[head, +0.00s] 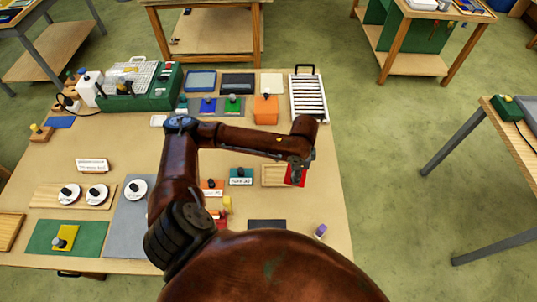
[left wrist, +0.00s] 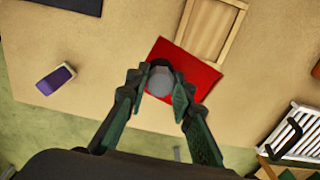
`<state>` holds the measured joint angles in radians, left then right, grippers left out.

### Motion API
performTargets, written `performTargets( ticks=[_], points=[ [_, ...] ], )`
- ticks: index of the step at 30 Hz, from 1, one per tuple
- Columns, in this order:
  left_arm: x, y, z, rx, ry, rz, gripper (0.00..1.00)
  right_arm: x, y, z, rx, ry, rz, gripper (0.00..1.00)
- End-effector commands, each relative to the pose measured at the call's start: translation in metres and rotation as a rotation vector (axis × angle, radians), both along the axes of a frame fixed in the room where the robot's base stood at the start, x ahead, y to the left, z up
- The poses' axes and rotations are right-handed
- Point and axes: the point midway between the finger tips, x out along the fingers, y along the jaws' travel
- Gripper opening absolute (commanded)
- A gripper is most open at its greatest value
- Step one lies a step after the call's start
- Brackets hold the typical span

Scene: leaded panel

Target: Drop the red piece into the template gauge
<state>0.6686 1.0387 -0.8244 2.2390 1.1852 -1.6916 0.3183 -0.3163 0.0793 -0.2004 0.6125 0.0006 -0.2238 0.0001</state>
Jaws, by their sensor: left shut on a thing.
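The red piece (left wrist: 198,68) is a flat red plate with a round grey knob (left wrist: 160,80). My left gripper (left wrist: 160,86) is shut on that knob. The red piece (head: 300,178) shows partly in the head view, under my left gripper (head: 298,164), which hides some of it. A shallow pale wooden frame (head: 265,176), seemingly the template gauge, lies just left of it. In the left wrist view the frame (left wrist: 184,22) is above the red piece, whose edge meets or overlaps its near end. I cannot tell the plate's height above the table. My right gripper is not in view.
A white slatted rack (head: 325,100) stands at the table's back right. A purple-and-white block (head: 320,231) and a dark mat (head: 267,224) lie nearer. Small labelled blocks with knobs, one teal (head: 241,181), are left of the frame. The table's right edge is close.

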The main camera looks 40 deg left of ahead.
Motion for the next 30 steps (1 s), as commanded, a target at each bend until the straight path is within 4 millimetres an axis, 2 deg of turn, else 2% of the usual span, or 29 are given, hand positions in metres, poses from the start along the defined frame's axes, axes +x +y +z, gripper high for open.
performTargets(
  ticks=[1,4,11,14,21,27,30],
  points=[
    [0.001,0.007,0.006,0.001,0.003,-0.074,0.00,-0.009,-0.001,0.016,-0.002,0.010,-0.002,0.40],
    [0.004,0.022,0.004,0.004,0.003,-0.252,0.00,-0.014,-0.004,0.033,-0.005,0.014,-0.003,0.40],
    [0.003,0.059,-0.001,0.008,-0.002,-0.661,0.00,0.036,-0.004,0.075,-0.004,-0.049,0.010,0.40],
    [0.001,0.076,-0.004,0.009,-0.004,-0.837,0.00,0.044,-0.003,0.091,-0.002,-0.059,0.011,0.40],
    [-0.006,0.108,-0.010,0.010,-0.010,-1.176,0.00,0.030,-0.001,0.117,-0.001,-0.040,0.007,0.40],
    [-0.009,0.118,-0.014,0.010,-0.014,-1.303,0.00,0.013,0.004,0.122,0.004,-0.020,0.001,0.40],
    [-0.009,0.120,-0.016,0.011,-0.016,-1.318,0.00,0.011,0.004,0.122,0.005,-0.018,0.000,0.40]
  ],
)
